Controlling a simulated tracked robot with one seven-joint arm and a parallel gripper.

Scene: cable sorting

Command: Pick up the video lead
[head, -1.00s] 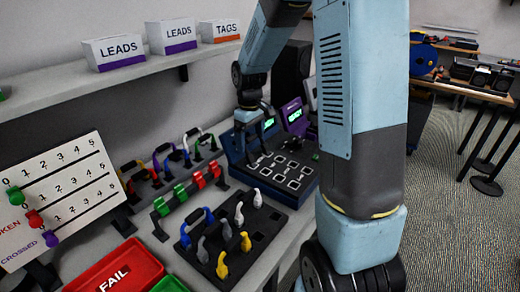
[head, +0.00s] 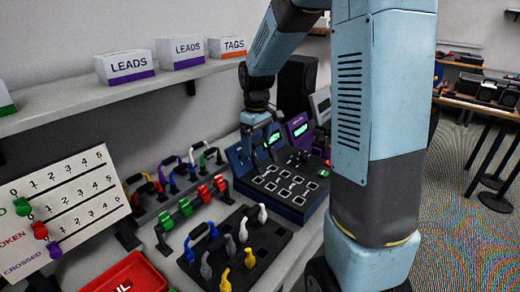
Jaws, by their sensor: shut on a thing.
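My gripper (head: 258,150) hangs over the back left part of the blue tester (head: 290,198), in front of its green-lit screen. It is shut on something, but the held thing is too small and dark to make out. I cannot tell which lead is the video lead. Short looped leads stand in a dark block (head: 268,243) in front: a blue one (head: 198,240), a yellow one (head: 225,281), and grey and white ones. More coloured leads, among them a purple one (head: 163,172), stand in the rack behind. Red and green clips (head: 185,207) sit on a bar between them.
A red tray (head: 135,278) lies at the bottom left. A white board (head: 65,205) with coloured sliders stands at the left. A shelf (head: 130,93) with labelled boxes runs above. A purple device (head: 298,128) stands behind the tester. My arm hides the bench's right side.

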